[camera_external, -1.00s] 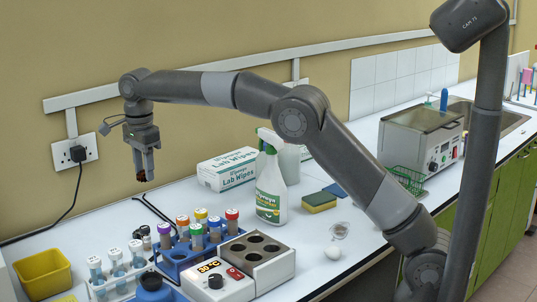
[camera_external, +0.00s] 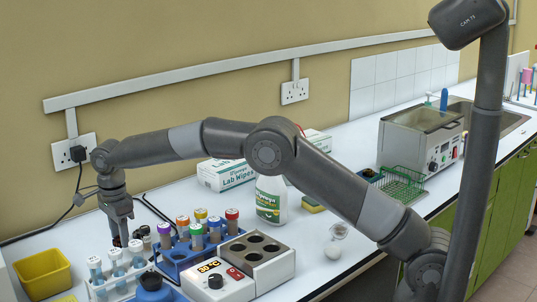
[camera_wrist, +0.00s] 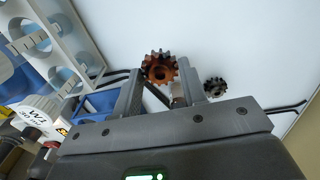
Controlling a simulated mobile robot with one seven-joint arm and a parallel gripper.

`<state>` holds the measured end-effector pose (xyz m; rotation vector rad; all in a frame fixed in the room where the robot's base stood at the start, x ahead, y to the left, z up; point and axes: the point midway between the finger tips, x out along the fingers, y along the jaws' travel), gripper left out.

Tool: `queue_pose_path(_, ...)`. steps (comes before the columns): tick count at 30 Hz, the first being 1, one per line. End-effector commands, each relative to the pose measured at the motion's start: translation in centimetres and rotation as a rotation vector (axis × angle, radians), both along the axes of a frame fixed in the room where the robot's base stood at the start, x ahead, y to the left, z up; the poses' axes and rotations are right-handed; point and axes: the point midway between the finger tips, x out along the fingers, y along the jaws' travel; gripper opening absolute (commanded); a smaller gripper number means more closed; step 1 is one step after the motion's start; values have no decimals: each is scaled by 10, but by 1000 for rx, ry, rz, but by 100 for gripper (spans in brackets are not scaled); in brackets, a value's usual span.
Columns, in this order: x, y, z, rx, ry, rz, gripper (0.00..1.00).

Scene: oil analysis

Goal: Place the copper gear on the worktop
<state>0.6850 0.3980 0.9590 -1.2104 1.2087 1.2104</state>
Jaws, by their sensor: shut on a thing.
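The copper gear (camera_wrist: 158,67) is a toothed orange-brown wheel with a dark centre hole. In the wrist view it sits between the tips of my gripper (camera_wrist: 160,86), which is shut on it. In the external view my gripper (camera_external: 120,238) points down, low over the white worktop (camera_external: 62,236), behind and left of the tube racks. The gear is not clearly visible there, and I cannot tell whether it touches the worktop. The worktop also shows as the pale surface in the wrist view (camera_wrist: 225,35).
A small dark gear (camera_wrist: 215,87) lies on the worktop beside my gripper. A blue tube rack (camera_external: 176,262) and a white tube rack (camera_external: 101,289) stand close in front. A yellow tray (camera_external: 42,270) is to the left. Black cables run along the back.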

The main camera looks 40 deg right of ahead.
Motion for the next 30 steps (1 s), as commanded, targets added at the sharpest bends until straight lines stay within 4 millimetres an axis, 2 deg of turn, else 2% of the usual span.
queue_pose_path(3, 0, 15, -9, 0, -1, 0, 12)
queue_pose_path(6, 0, 20, -12, 1, -1, -1, 12)
queue_pose_path(10, 0, 20, -21, 0, 1, -1, 12)
queue_pose_path(16, 0, 20, -50, -1, 1, -2, 12)
queue_pose_path(27, 0, 20, -55, 0, 0, -1, 12)
queue_pose_path(28, 0, 20, -55, 0, 0, -1, 40)
queue_pose_path(30, 0, 20, -55, 0, 0, -1, 46)
